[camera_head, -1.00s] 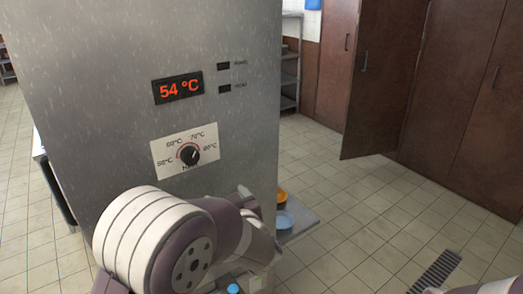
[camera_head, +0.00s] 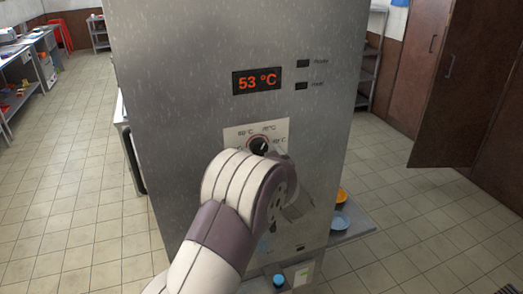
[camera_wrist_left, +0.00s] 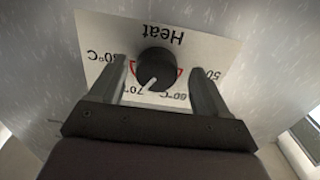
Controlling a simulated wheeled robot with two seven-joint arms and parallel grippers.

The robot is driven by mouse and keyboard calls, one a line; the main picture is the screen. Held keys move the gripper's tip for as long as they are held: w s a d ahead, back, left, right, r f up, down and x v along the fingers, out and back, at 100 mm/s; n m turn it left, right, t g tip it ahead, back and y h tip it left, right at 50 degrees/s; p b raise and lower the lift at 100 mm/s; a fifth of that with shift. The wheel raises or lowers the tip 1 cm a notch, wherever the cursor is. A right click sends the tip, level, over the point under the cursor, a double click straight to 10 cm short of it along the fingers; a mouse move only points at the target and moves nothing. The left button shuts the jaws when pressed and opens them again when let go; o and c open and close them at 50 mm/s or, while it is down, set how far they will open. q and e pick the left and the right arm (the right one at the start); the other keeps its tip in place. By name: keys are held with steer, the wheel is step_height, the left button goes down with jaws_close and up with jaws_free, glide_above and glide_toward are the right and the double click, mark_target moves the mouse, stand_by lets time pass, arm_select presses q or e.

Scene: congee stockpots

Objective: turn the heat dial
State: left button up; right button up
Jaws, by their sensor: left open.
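The black heat dial (camera_head: 259,146) sits on a white scale plate (camera_head: 236,134) on the front of a tall steel unit. It also shows in the left wrist view (camera_wrist_left: 157,68), upside down, with its white pointer near the 70 °C mark. My left gripper (camera_wrist_left: 159,64) is open, with one finger on each side of the dial and a visible gap to each. In the head view my left arm covers the lower plate and much of the gripper. My right gripper is not in view.
An orange display (camera_head: 257,80) above the dial reads 53 °C. Two small indicators (camera_head: 302,63) beside it look dark. Orange and blue bowls (camera_head: 340,220) sit low at the unit's right side. Brown cabinets (camera_head: 490,110) stand at right. Tiled floor is open on both sides.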

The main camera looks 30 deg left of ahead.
arm_select(q)
steer(key=shift+w+d, duration=0.15)
steer(key=shift+w, duration=0.05)
steer(key=shift+s, duration=0.1)
steer(key=c, duration=1)
